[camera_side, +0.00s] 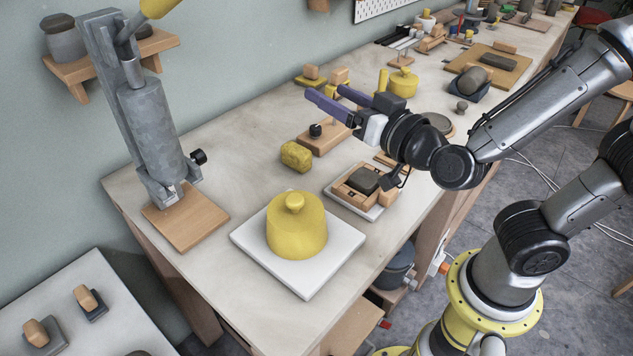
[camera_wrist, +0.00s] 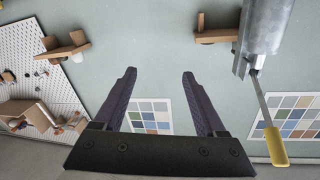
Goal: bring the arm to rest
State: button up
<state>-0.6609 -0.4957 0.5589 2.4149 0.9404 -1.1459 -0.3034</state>
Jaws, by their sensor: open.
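My gripper (camera_side: 323,92) is held above the workbench in the side view, its two purple fingers pointing left toward the wall. The fingers are apart with nothing between them. In the wrist view my gripper (camera_wrist: 159,73) also shows open and empty, with only the wall and a colour chart (camera_wrist: 150,116) behind it. The workbench (camera_side: 215,135) runs below. My gripper touches nothing that I can see.
A lidded yellow pot (camera_side: 297,228) stands on a white slab (camera_side: 255,240) at the near end. A yellow lump (camera_side: 296,156), a wooden block with a black knob (camera_side: 325,138) and a tray (camera_side: 340,197) lie below my gripper. A grey press (camera_side: 150,125) stands left.

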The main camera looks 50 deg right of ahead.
notch_tip(320, 180, up, 5)
jog(key=s+d+n+g+y, duration=0.2)
jog(key=d+y, duration=0.1)
jog(key=y, duration=0.1)
jog(key=s+d+f+n+g, duration=0.1)
jog(key=s+f+g, duration=0.4)
jog(key=s, duration=0.2)
jog(key=s+d+f+n+g+h, duration=0.1)
jog(key=s+d+f+g, duration=0.1)
jog(key=s+f+g, duration=0.3)
jog(key=s+f, duration=0.1)
jog(key=s, duration=0.2)
jog(key=shift+s+f, duration=0.15)
jog(key=shift+s, duration=0.1)
